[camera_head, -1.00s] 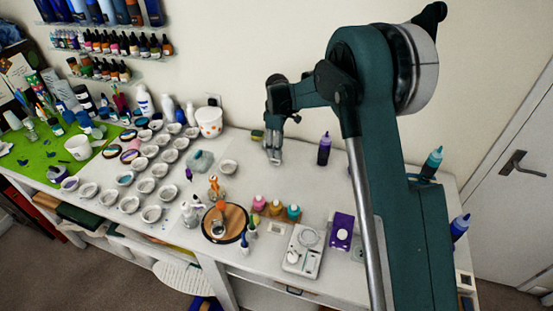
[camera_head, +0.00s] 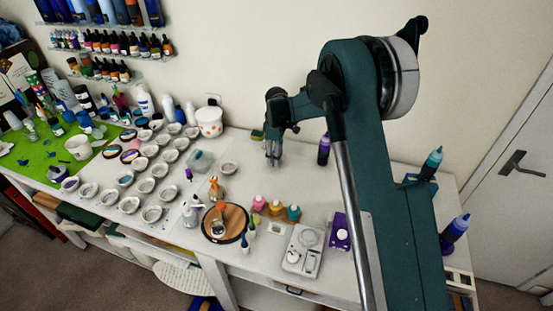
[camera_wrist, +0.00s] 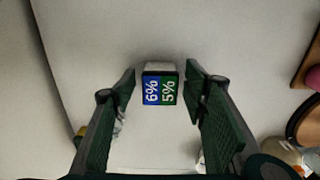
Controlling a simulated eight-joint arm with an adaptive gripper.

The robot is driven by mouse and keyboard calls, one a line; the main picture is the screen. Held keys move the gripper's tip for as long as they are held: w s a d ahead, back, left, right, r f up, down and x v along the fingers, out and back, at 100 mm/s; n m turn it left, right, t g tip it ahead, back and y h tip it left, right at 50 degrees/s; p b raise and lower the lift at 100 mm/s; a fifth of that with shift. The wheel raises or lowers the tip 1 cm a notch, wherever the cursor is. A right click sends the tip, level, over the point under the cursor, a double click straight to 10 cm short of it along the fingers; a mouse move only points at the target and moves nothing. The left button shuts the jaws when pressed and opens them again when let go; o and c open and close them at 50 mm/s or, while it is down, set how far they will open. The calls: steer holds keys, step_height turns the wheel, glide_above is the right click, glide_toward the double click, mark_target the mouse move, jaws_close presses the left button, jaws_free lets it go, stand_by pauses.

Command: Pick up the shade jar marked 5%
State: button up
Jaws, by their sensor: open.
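My gripper (camera_head: 272,162) is open and points down over the back of the white table in the head view. In the wrist view its two fingers (camera_wrist: 160,82) stand apart. Between them, seen from above, is a small dark-edged piece with a green half marked 5% (camera_wrist: 168,91) and a blue half marked 6% (camera_wrist: 151,91). A pale grey edge shows behind it. I cannot tell whether this is one item or two jars side by side. No finger clearly touches it. I cannot make it out in the head view.
A purple bottle (camera_head: 323,150) stands right of my gripper. Pink, yellow and teal jars (camera_head: 275,208) stand nearer the front, beside a round wooden board (camera_head: 226,224) and a scale (camera_head: 302,250). Many small white cups (camera_head: 145,186) fill the left. The table around my gripper is fairly clear.

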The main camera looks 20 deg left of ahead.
steer(key=c, duration=1)
steer(key=shift+r, duration=0.1)
steer(key=shift+r, duration=4.95)
